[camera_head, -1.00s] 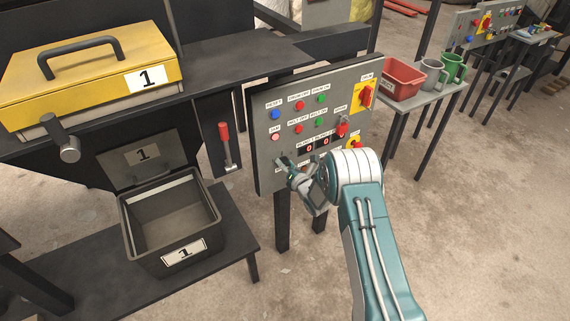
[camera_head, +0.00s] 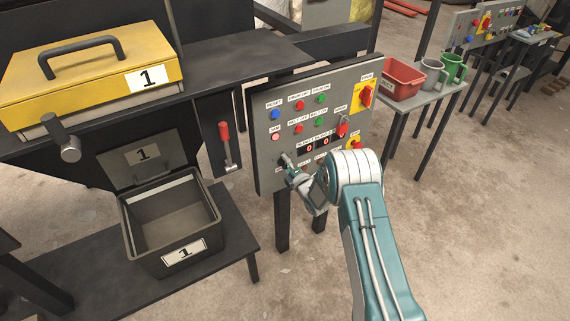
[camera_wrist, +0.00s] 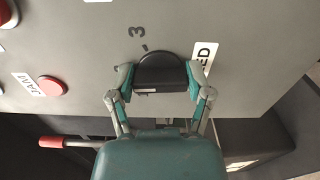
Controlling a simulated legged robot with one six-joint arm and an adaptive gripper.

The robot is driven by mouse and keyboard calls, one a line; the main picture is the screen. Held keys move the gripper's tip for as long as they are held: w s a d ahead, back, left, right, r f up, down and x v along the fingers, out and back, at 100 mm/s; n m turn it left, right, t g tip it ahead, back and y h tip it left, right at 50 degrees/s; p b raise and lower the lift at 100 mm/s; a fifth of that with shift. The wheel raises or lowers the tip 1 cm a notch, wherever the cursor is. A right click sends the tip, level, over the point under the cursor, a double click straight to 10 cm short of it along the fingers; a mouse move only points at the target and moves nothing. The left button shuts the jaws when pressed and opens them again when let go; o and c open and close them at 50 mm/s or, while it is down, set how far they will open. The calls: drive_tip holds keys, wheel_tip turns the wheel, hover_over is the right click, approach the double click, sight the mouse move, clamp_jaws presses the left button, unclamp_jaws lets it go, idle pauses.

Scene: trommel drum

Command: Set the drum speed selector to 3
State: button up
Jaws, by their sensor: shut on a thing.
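The drum speed selector (camera_wrist: 160,72) is a black round knob on the grey control panel (camera_head: 264,174). In the wrist view a "3" mark and a dash stand beside it, and a partly hidden label ending in "ED" is to its right. My gripper (camera_wrist: 160,82) has its two fingers on either side of the knob, shut on it. In the head view my gripper (camera_head: 287,162) is at the panel's lower left and hides the knob. Which mark the knob points to cannot be told.
The jam button (camera_head: 275,137) is close above my gripper, and it also shows in the wrist view (camera_wrist: 52,86). Two displays, several buttons and a yellow-backed red switch (camera_head: 366,96) share the panel. A red-handled lever (camera_head: 225,140) stands left of the panel.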

drive_tip(key=m, duration=0.6)
drive_tip(key=shift+d+f+m, duration=0.25)
drive_tip(key=shift+f+m, duration=0.1)
drive_tip(key=shift+m, duration=0.05)
drive_tip(key=m, duration=0.6)
drive_tip(key=shift+s+f, duration=0.15)
drive_tip(key=shift+f, duration=0.1)
drive_tip(key=shift+a+m, duration=0.1)
drive_tip(key=shift+m, duration=0.2)
drive_tip(key=o, duration=1.1)
drive_tip(key=shift+o, duration=0.2)
drive_tip(key=shift+r, duration=0.15)
drive_tip(key=shift+r, duration=0.1)
drive_tip(key=v, duration=1.1)
drive_tip(key=shift+s+d, duration=0.25)
drive_tip(key=shift+s, duration=0.05)
